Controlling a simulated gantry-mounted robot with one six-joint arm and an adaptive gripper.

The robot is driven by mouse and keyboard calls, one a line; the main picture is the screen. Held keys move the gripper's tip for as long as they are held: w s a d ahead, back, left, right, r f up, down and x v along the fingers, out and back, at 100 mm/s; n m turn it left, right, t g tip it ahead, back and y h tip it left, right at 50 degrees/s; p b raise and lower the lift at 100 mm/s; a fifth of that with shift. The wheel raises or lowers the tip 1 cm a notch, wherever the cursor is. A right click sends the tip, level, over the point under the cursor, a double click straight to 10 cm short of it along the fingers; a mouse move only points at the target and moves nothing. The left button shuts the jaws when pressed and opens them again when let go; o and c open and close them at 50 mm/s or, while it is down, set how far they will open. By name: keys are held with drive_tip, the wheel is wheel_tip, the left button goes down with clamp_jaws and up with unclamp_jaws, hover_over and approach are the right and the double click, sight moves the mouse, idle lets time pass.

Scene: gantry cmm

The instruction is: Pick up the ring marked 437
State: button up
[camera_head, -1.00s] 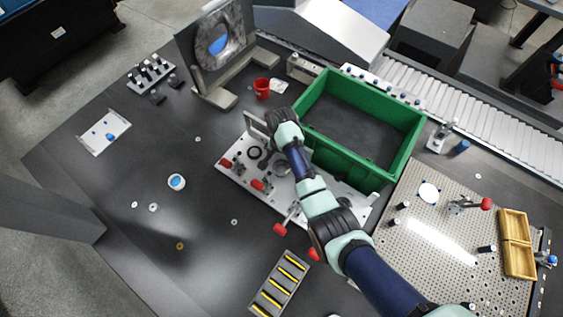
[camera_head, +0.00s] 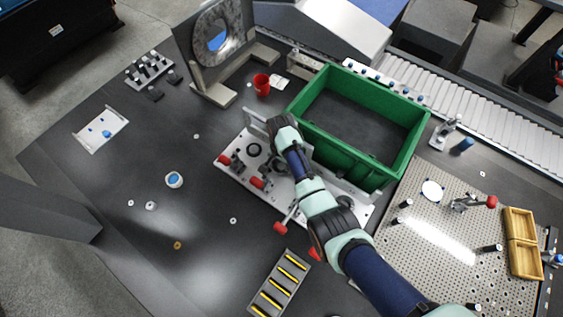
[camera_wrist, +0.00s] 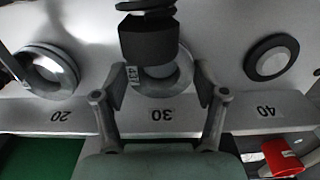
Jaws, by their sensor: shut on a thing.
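A grey metal ring (camera_wrist: 178,84) with a small tag (camera_wrist: 133,75), which appears to read 437 upside down, sits at the position marked 30 on the light fixture plate (camera_wrist: 225,112). A dark clamp block (camera_wrist: 148,40) overlaps the ring's far part in the wrist view. My gripper (camera_wrist: 161,82) has one finger on each side of the ring and is shut on it. The ring is still at the plate. In the head view, my gripper (camera_head: 277,128) is over the back of the fixture plate (camera_head: 240,174) and hides this ring.
Another grey ring (camera_wrist: 48,70) sits at mark 20, and a dark ring (camera_wrist: 271,58) at mark 40. Red-handled clamps (camera_head: 257,183) stand along the plate's front. A green bin (camera_head: 350,157) is close on the right; a red cup (camera_head: 261,83) stands behind.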

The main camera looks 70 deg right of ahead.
drive_tip(key=c, duration=0.5)
drive_tip(key=shift+r, duration=0.1)
wheel_tip(320, 180, up, 20)
drive_tip(key=p, duration=0.7)
